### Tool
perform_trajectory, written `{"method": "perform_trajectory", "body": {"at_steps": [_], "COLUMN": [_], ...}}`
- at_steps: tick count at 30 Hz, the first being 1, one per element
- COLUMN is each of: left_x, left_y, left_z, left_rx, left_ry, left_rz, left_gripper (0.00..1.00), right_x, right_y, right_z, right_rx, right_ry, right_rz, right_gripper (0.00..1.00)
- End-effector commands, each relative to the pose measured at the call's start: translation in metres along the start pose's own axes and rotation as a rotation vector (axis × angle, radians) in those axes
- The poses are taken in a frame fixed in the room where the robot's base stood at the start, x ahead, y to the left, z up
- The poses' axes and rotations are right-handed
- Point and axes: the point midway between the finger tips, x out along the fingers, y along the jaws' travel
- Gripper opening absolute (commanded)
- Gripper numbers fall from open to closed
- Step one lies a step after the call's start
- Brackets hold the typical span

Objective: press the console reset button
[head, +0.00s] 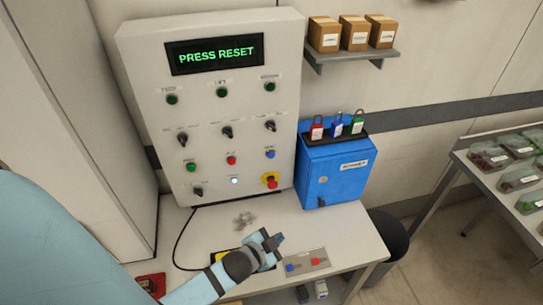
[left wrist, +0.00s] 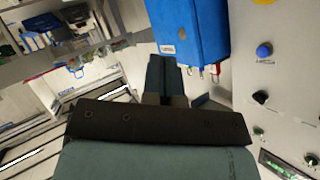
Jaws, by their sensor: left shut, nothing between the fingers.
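The console (head: 215,90) is a pale upright panel whose screen (head: 215,54) reads "PRESS RESET" in green. A lit white button (head: 234,181) glows in its bottom row; its label is too small to read. A blue button (head: 270,154) and a red knob on a yellow disc (head: 270,181) are nearby. My left gripper (head: 277,239) is shut and empty above the desk, in front of and below the panel, apart from the buttons. In the left wrist view its closed fingers (left wrist: 168,76) point towards the blue box, with the console (left wrist: 245,90) at the right. My right gripper is out of view.
A blue box (head: 335,175) with red, blue and green padlocks on top stands right of the console. On the desk (head: 345,235) lie a grey knob-like piece (head: 244,220), a small plate with blue and red parts (head: 305,262) and a black cable. A shelf with cartons hangs above.

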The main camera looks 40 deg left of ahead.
Motion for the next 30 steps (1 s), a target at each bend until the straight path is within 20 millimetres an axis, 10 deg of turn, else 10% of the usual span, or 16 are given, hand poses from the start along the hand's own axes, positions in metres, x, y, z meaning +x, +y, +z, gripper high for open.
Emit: {"method": "perform_trajectory", "body": {"at_steps": [9,30], "left_x": [0.068,0.083], "left_y": [-0.11,-0.138], "left_z": [-0.055,-0.058], "left_rx": [0.405,0.454], "left_ry": [0.042,0.042], "left_rz": [-0.244,-0.274], "left_gripper": [0.0,0.0], "right_x": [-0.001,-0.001], "right_y": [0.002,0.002], "right_z": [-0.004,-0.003], "right_rx": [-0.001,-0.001], "right_ry": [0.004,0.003], "right_rz": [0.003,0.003], "right_gripper": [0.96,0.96]}}
